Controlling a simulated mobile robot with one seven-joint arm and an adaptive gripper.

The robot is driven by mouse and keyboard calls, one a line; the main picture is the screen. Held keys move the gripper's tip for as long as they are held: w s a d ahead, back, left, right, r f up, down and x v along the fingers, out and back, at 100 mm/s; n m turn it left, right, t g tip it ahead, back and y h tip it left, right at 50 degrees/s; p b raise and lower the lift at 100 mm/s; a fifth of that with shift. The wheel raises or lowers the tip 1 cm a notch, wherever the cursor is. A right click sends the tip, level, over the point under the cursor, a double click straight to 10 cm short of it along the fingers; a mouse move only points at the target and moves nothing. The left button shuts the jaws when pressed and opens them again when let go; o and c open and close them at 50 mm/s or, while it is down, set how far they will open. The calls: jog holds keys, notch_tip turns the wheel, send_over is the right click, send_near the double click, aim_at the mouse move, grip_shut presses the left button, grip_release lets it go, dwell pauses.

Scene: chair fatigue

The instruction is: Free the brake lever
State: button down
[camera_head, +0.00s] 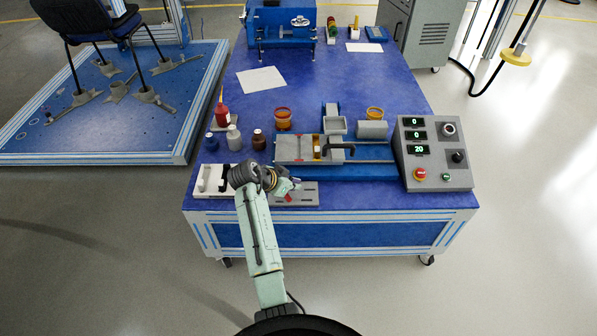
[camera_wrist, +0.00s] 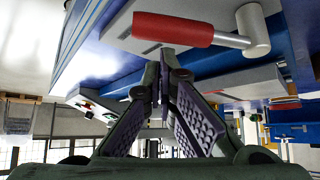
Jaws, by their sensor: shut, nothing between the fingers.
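A lever with a red grip, a metal rod and a pale round hub (camera_wrist: 185,28) fills the top of the wrist view. It looks like the brake lever. In the head view a small red part of it (camera_head: 288,198) shows just beyond my gripper, over a grey slotted plate (camera_head: 308,193) at the table's front edge. My gripper (camera_wrist: 168,56) is shut and empty. Its fingertips show just below the red grip in the wrist view; I cannot tell whether they touch it. In the head view my gripper (camera_head: 285,186) is small and partly hides the lever.
A grey-and-blue fixture with a black handle (camera_head: 340,147) stands behind. A control box (camera_head: 434,152) with displays and a red button is at right. Clear blue tabletop (camera_head: 350,80) lies farther back.

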jog(key=shift+s+a, duration=0.5)
jog(key=shift+s, duration=0.05)
jog(key=shift+s+a, duration=0.1)
jog(key=shift+a, duration=0.05)
dwell(0.5)
